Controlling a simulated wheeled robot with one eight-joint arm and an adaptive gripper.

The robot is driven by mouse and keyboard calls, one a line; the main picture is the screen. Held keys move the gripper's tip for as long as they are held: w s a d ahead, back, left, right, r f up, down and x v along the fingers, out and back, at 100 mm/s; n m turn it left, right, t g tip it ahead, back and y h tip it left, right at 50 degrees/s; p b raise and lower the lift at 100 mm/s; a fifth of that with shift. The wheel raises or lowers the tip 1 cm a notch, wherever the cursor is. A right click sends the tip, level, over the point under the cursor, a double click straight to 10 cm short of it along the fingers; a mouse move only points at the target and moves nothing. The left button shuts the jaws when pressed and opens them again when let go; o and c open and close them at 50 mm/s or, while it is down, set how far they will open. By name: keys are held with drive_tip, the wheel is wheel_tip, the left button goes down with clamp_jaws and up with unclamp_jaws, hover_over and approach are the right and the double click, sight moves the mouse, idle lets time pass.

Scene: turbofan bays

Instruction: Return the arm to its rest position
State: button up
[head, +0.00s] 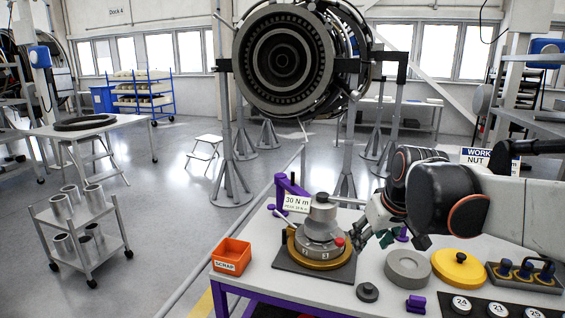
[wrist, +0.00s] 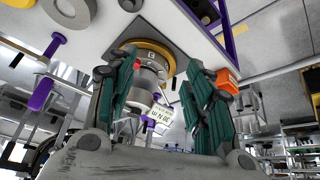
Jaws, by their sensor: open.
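My arm reaches in from the right in the head view, over the workbench (head: 262,262). My gripper (head: 376,236) is beside the right side of a round grey metal fixture (head: 318,236) with a gold ring on a dark square base. In the wrist view my gripper (wrist: 160,68) has its two green-padded fingers spread apart, with the fixture (wrist: 150,62) seen between and beyond them. Nothing shows held in the fingers. Whether a finger touches the fixture cannot be told.
An orange scrap bin (head: 231,256) stands left of the fixture. A grey ring (head: 407,267), a yellow disc (head: 459,268) and a tray of dark-handled parts (head: 525,275) lie to the right. A purple post (head: 281,192) and a torque sign (head: 297,202) stand behind. A large engine (head: 285,60) hangs beyond.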

drive_tip(key=s+f+m+b, duration=0.1)
drive_tip(key=s+f, duration=0.3)
drive_tip(key=s, duration=0.6)
drive_tip(key=s+f+m+t, duration=0.1)
drive_tip(key=s+f, duration=0.3)
drive_tip(key=s, duration=0.6)
drive_tip(key=shift+s+m+t+h+b, duration=0.3)
drive_tip(key=shift+s+h+b, duration=0.05)
drive_tip(key=shift+s+h, duration=0.05)
